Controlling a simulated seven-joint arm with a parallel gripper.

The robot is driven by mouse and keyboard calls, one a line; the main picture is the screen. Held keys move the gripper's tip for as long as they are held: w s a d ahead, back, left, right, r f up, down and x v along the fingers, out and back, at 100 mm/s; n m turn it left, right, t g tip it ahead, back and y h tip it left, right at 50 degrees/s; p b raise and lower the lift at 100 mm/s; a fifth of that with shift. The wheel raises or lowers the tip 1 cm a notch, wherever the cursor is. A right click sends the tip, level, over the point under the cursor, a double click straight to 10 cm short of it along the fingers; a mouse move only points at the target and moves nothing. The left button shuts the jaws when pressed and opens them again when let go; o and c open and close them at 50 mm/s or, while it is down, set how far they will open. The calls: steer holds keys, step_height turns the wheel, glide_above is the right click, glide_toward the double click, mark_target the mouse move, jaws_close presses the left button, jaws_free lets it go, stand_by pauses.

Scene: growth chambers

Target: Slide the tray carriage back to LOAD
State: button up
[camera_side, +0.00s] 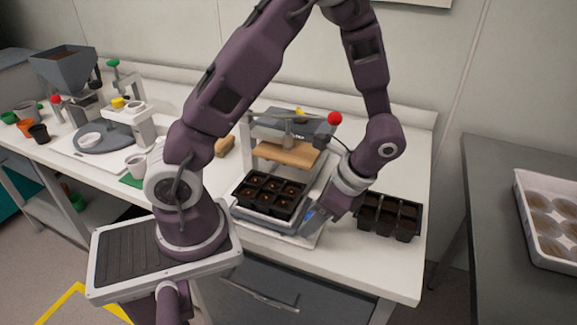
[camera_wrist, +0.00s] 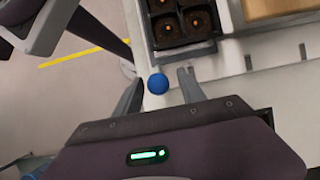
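The tray carriage (camera_side: 262,219) is a grey platform at the near end of a press device, and a black cell tray (camera_side: 270,194) of soil with dimpled cells sits on it. The black tray also shows at the top of the wrist view (camera_wrist: 184,28). A blue ball knob (camera_wrist: 157,83) shows just off the tray's corner. My gripper (camera_wrist: 159,86) is open, with one finger on each side of the knob and a visible gap at both sides. In the side view my gripper (camera_side: 312,216) is low at the carriage's right side. No LOAD mark is readable.
A press with a wooden plate (camera_side: 285,153) and a red knob (camera_side: 334,118) stands behind the tray. Another black cell tray (camera_side: 388,216) is close on the right of my gripper. A hopper (camera_side: 65,68) and small pots stand at the left. The bench's front edge is near.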

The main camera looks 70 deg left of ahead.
step_height(320, 180, up, 8)
steer(key=shift+r, duration=0.1)
stand_by(0.6)
steer(key=shift+r, duration=0.3)
steer(key=s+d+r+n+t+h, duration=0.3)
steer(key=s+r+n+t, duration=0.6)
steer(key=r, duration=0.3)
steer(key=shift+r+h, duration=0.15)
steer(key=shift+h, duration=0.15)
